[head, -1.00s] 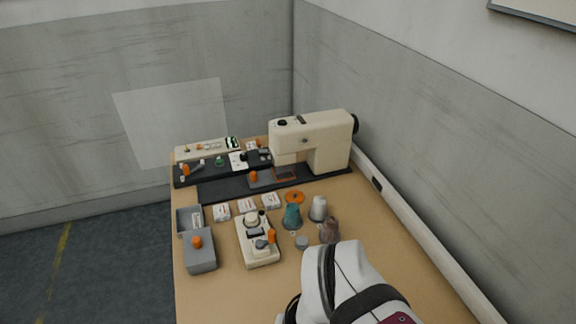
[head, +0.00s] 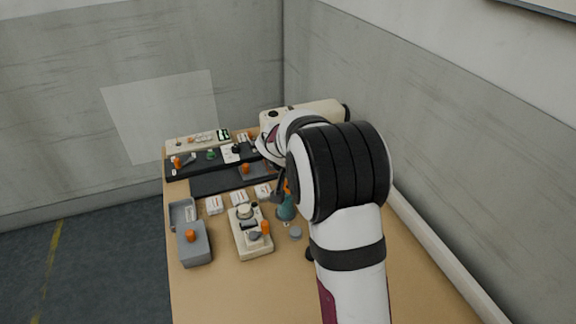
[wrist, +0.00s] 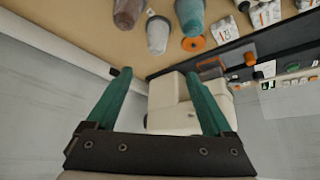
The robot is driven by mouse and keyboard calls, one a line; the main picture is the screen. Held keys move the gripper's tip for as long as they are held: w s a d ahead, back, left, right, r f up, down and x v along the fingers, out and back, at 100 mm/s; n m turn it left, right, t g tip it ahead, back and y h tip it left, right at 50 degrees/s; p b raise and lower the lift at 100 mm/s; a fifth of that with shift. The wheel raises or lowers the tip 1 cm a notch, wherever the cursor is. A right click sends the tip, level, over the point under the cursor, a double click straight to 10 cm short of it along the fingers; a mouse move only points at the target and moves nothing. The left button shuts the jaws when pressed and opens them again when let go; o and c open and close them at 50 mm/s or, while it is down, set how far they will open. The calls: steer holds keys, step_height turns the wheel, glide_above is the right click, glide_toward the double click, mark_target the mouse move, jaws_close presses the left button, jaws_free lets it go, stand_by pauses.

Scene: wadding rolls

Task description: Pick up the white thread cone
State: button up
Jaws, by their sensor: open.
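The white thread cone (wrist: 157,34) shows in the wrist view near the top, between the brown cone (wrist: 127,12) and the teal cone (wrist: 190,14). In the head view my arm hides it. My gripper (wrist: 158,74) is open, with its two teal fingers spread and nothing between them. In the wrist picture the cone lies just above the gap between the fingertips, apart from them. The teal cone also shows partly in the head view (head: 286,208), beside my arm.
An orange disc (wrist: 193,44) lies close to the white cone. The cream sewing machine (wrist: 172,105) stands beyond my fingers. Small white boxes (head: 239,198), a cream device (head: 249,236) and a grey box (head: 194,245) stand on the left. The table's front is clear.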

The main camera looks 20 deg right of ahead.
steer(key=x, duration=1)
steer(key=d+x, duration=0.1)
steer(key=x, duration=0.3)
steer(key=shift+w+d+f, duration=0.1)
steer(key=shift+w+f, duration=0.05)
steer(key=shift+w, duration=0.05)
jaws_close()
